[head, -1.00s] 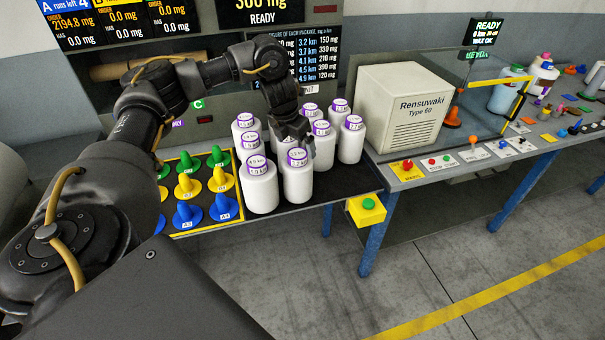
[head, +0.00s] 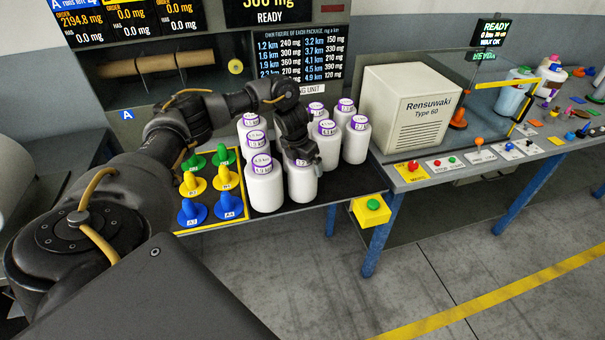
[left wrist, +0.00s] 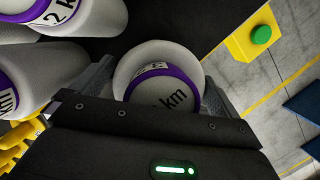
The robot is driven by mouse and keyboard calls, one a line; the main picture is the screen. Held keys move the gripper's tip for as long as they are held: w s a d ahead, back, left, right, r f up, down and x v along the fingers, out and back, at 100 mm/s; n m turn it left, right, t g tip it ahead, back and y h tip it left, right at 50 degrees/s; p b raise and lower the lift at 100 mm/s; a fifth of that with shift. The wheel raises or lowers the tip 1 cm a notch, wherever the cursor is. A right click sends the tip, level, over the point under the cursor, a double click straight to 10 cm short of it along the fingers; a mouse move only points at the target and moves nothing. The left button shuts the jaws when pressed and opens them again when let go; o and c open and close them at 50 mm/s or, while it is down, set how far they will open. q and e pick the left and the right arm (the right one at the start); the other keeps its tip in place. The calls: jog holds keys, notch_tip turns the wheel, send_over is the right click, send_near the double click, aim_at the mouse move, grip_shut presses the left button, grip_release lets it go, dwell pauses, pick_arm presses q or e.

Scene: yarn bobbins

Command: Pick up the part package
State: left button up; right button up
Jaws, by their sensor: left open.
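White packages with purple-ringed labels stand upright in a group on the dark table top. My left gripper (head: 303,159) is open above the front-right package (head: 302,184), pointing down at its top. In the left wrist view this package (left wrist: 150,54) sits between the two spread fingers, one on either side; whether they touch it I cannot tell. Its label ends in "km", with the figure partly hidden. The front-left package (head: 264,190) stands close beside it. My right gripper is not in view.
Blue, yellow and green cones (head: 193,211) stand in a yellow-edged tray left of the packages. A white Rensuwaki box (head: 406,110) stands to the right. A yellow box with a green button (head: 371,209) is at the table's front edge.

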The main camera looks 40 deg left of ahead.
pick_arm(q)
jog(key=c, duration=1.4)
jog(key=shift+o, duration=0.2)
jog(key=shift+r, duration=0.15)
jog(key=shift+r, duration=0.3)
notch_tip(320, 180, up, 9)
jog(key=shift+r, duration=0.15)
jog(key=shift+d, duration=0.1)
